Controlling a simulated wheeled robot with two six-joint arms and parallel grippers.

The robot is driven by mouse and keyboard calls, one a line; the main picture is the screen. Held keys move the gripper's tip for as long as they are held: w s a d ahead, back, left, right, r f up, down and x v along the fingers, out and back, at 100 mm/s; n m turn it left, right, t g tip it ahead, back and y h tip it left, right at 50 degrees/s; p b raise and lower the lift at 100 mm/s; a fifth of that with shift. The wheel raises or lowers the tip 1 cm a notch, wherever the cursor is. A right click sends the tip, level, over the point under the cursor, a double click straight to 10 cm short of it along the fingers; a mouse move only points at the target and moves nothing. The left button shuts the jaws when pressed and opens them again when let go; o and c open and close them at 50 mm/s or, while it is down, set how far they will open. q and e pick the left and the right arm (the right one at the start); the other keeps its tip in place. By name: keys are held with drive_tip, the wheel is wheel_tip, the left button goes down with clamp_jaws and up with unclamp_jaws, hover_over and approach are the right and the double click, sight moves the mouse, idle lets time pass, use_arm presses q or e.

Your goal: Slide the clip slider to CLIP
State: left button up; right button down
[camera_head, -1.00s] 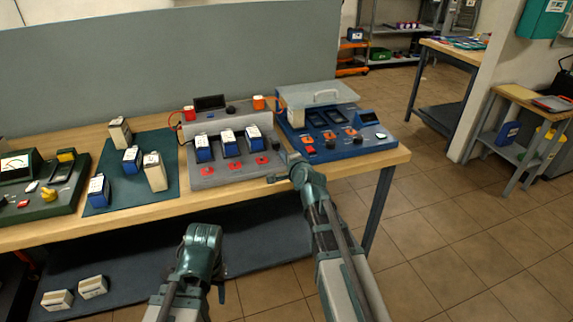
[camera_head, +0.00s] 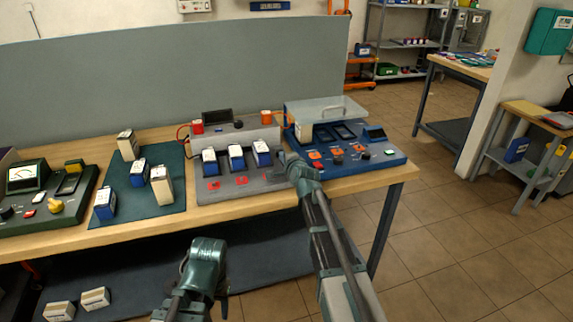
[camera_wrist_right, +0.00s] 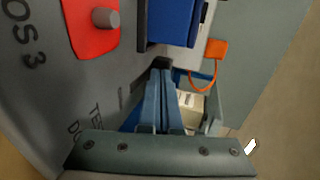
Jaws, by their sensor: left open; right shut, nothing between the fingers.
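The grey charging station (camera_head: 222,190) stands on the bench with three blue-and-white batteries in its slots. Red plates lie along its front; one plate (camera_wrist_right: 92,25) with a grey knob (camera_wrist_right: 106,18) shows near "POS 3" in the right wrist view. I cannot read a CLIP label, so I cannot tell which part is the clip slider. My right gripper (camera_head: 284,157) is shut and empty at the station's right front; its closed fingers (camera_wrist_right: 162,66) are beside the knob, apart from it. My left gripper (camera_head: 203,252) is open, low in front of the bench; its fingertips are mostly hidden.
A blue station (camera_head: 365,165) with a clear lid stands close on the right. A dark green mat (camera_head: 165,208) with several batteries and a green device (camera_head: 50,220) lie left. Tall grey panel (camera_head: 180,80) backs the bench. Floor on the right (camera_head: 450,235) is open.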

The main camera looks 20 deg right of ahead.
drive_tip(key=shift+w, duration=0.75)
drive_tip(key=shift+s+r, duration=0.1)
drive_tip(key=shift+s, duration=0.05)
drive_tip(key=s, duration=0.5)
drive_tip(key=shift+s, duration=0.15)
drive_tip(key=p+v, duration=0.3)
drive_tip(key=v, duration=0.6)
drive_tip(key=shift+r, duration=0.1)
